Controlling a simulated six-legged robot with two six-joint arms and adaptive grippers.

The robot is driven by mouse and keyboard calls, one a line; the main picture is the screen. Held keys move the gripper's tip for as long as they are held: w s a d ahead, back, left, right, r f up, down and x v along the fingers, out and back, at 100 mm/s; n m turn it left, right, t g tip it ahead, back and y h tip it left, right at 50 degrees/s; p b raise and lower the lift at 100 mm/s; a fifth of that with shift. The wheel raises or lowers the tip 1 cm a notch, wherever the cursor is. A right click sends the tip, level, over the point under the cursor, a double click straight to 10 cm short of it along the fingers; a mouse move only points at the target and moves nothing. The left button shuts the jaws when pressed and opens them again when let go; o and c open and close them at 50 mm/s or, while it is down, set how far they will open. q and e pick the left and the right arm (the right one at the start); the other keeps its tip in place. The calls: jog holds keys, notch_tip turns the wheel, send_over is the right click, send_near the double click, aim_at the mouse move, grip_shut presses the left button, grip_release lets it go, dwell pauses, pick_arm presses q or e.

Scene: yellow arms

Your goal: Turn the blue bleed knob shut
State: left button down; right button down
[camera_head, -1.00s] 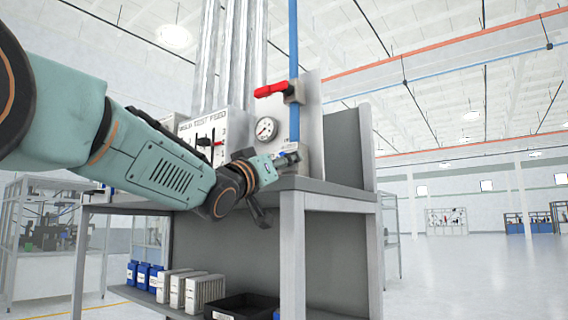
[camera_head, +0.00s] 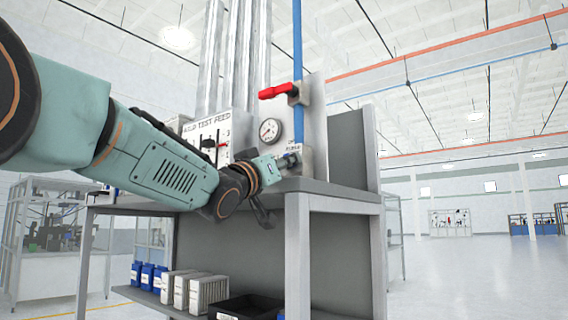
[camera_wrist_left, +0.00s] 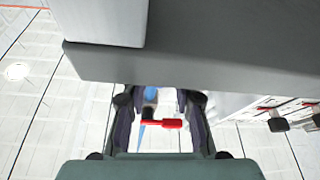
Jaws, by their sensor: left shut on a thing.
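The blue bleed knob is at the front of the panel, low beside the blue pipe (camera_head: 298,55). It is mostly hidden by my left gripper (camera_head: 288,161), which reaches in from the left and is shut on it just above the bench top. In the left wrist view, the dark fingers of my left gripper (camera_wrist_left: 160,105) stand either side of a gap. A red lever and some blue show through that gap; I cannot tell whether the blue is knob or pipe. My right gripper is not in view.
A red valve lever (camera_head: 276,91) and a round gauge (camera_head: 270,130) sit above the gripper. The grey bench (camera_head: 330,190) runs under it, with blue bottles (camera_head: 147,277) and a black bin (camera_head: 246,307) on the lower shelf. The floor at right is clear.

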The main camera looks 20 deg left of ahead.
pick_arm(q)
jog(key=shift+r+n, duration=0.1)
jog(key=shift+n, duration=0.3)
jog(key=shift+n+y, duration=0.4)
jog(key=c, duration=1.4)
grip_release()
jog(key=o, duration=0.4)
jog(key=shift+s, duration=0.2)
jog(key=shift+c, duration=0.2)
jog(key=shift+w, duration=0.1)
